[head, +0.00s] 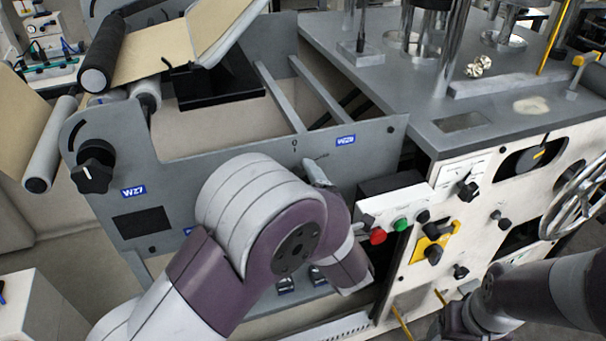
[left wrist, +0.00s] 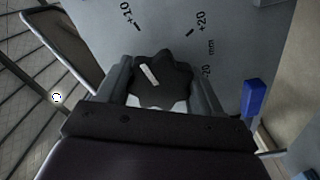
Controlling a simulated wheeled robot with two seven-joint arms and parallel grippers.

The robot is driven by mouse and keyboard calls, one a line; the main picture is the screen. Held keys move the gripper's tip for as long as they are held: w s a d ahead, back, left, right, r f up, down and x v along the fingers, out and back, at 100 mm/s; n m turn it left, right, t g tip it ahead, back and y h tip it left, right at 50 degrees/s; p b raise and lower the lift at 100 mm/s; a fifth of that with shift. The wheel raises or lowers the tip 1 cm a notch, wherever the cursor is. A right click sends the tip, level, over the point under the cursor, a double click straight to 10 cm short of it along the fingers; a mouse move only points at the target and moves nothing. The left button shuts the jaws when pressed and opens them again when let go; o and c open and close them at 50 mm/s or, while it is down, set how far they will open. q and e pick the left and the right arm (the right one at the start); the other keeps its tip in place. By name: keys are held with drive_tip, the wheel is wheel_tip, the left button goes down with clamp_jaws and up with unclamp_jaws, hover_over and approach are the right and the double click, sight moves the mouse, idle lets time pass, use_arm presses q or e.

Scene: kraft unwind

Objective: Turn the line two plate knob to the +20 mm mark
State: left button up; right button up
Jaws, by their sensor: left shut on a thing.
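A black lobed knob (left wrist: 172,80) with a white pointer bar sits between the fingers of my left gripper (left wrist: 160,78) in the left wrist view. The fingers are shut on it, one at each side. In the head view my left arm hides this knob, and only a bit of my left gripper (head: 319,172) shows at the grey plate (head: 250,158). My right gripper (head: 455,320) is at the lower right; its fingers are unclear.
Another black knob (head: 95,166) is on the plate's left end near a "WZ7" label (head: 133,191). A box with red and green buttons (head: 400,223) stands right of my left gripper. A white panel (head: 470,240) with knobs and a handwheel (head: 580,195) is at the right.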

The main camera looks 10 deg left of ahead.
use_arm(q)
drive_tip(key=m+p, duration=0.1)
drive_tip(key=m, duration=0.1)
drive_tip(key=m+p, duration=0.1)
drive_tip(key=p, duration=0.1)
drive_tip(key=shift+r+m, duration=0.2)
drive_tip(key=shift+m, duration=0.2)
drive_tip(key=m+p, duration=0.3)
drive_tip(key=shift+m, duration=0.3)
drive_tip(key=m+p, duration=0.3)
drive_tip(key=m, duration=0.1)
drive_tip(key=shift+f+p, duration=0.15)
drive_tip(key=shift+p, duration=0.25)
drive_tip(key=shift+f+m+p, duration=0.2)
drive_tip(key=shift+m+p, duration=0.75)
drive_tip(key=shift+m, duration=0.55)
drive_tip(key=shift+s+f, duration=0.1)
drive_tip(key=o, duration=1)
drive_tip(key=shift+o, duration=0.2)
